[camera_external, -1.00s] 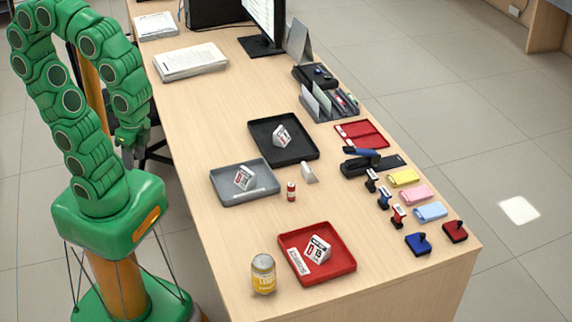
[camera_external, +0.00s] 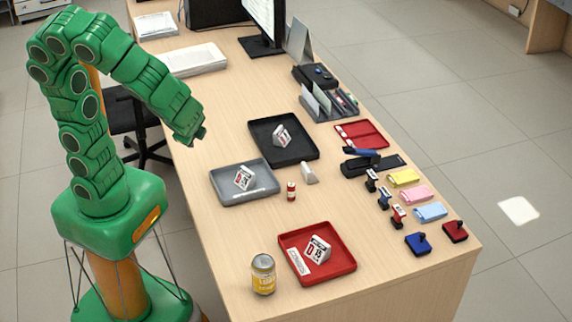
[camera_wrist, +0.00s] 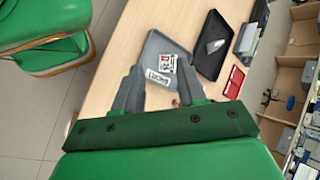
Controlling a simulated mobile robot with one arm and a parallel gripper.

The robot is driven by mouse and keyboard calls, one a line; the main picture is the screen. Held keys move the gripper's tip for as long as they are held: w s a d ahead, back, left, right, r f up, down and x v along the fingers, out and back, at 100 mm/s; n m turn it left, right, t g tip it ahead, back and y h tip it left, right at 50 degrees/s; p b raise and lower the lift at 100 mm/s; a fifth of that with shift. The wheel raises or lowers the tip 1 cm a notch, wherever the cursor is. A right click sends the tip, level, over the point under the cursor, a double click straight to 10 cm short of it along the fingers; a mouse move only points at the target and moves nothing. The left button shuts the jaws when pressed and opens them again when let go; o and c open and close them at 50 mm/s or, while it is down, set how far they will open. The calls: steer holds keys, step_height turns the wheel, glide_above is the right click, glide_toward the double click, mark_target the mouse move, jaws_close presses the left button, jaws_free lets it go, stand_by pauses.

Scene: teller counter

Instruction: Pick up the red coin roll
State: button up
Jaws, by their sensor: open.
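The red coin roll (camera_external: 291,191) stands upright on the wooden counter, small and red with a light band. It is just right of the grey tray (camera_external: 226,191) and above the red tray (camera_external: 340,262). My gripper (camera_external: 200,138) is raised over the counter's left edge, up and left of the roll, with nothing held. In the wrist view my gripper (camera_wrist: 160,68) shows two grey fingers spread apart, with the grey tray between and beyond them. A small reddish spot near the right finger may be the roll, mostly hidden.
A black tray (camera_external: 262,127) lies behind the grey one. A small whitish object (camera_external: 309,173) stands close to the roll's right. A yellow can (camera_external: 263,275) is at the front. Stamps, a stapler and coloured packs crowd the right side. The counter between the roll and red tray is clear.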

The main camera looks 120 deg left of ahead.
steer(key=w+a+m+y, duration=0.3)
steer(key=w+a+y, duration=0.2)
steer(key=w+a, duration=0.3)
steer(key=m+t+y, duration=0.3)
steer(key=m+t, duration=0.2)
steer(key=m, duration=0.7)
glide_above(288, 189)
steer(key=s+d, duration=0.2)
steer(key=d, duration=0.1)
step_height(288, 189, down, 14)
steer(key=f+m, duration=0.1)
steer(key=f, duration=0.2)
steer(key=w+d+f+m+t+h, duration=0.1)
steer(key=f+m, duration=0.1)
steer(key=f, duration=0.2)
steer(key=f+m, duration=0.2)
steer(key=f, duration=0.1)
steer(key=shift+w+d+f+t+h, duration=0.2)
steer(key=shift+f+t+h, duration=0.1)
steer(key=shift+f, duration=0.1)
steer(key=shift+x, duration=3.9)
steer(key=shift+r, duration=0.15)
jaws_close()
